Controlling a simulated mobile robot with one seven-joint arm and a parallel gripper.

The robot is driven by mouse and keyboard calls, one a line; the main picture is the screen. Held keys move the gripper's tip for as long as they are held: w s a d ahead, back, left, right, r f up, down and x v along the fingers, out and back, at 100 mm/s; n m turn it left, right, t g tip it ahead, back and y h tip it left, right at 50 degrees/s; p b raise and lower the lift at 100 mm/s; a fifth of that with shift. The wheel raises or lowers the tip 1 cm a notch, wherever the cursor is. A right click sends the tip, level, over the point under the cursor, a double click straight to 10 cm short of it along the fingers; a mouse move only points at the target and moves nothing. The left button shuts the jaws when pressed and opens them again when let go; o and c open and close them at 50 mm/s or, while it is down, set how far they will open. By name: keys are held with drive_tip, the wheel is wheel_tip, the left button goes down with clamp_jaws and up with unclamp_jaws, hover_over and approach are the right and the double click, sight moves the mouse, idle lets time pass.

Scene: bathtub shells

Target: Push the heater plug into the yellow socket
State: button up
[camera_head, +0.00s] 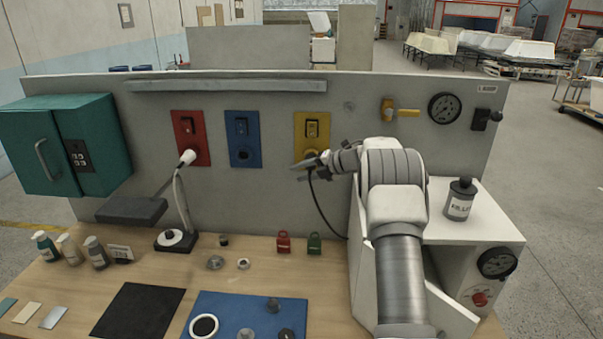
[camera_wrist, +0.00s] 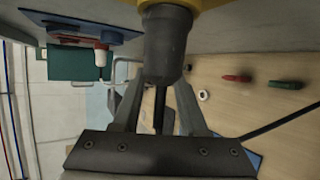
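The yellow socket (camera_head: 312,127) is a yellow plate on the grey back panel, with a switch at its top. My gripper (camera_head: 309,166) is at its lower part and hides some of it. In the wrist view, my gripper (camera_wrist: 165,85) has its two grey fingers closed around the dark, round heater plug (camera_wrist: 168,45). The plug's black cable (camera_head: 320,208) hangs below the gripper and runs to the right. The plug's front end meets the edge of the yellow plate (camera_wrist: 205,4) in the wrist view. I cannot tell how deep it sits.
A red socket (camera_head: 181,127) and a blue socket (camera_head: 242,128) are left of the yellow one. A yellow-handled valve (camera_head: 402,112) and a gauge (camera_head: 444,108) are to the right.

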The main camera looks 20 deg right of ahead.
drive_tip(key=shift+s+d, duration=0.1)
drive_tip(key=shift+s, duration=0.05)
drive_tip(key=b+v, duration=0.3)
drive_tip(key=v, duration=1.4)
drive_tip(key=shift+b, duration=0.35)
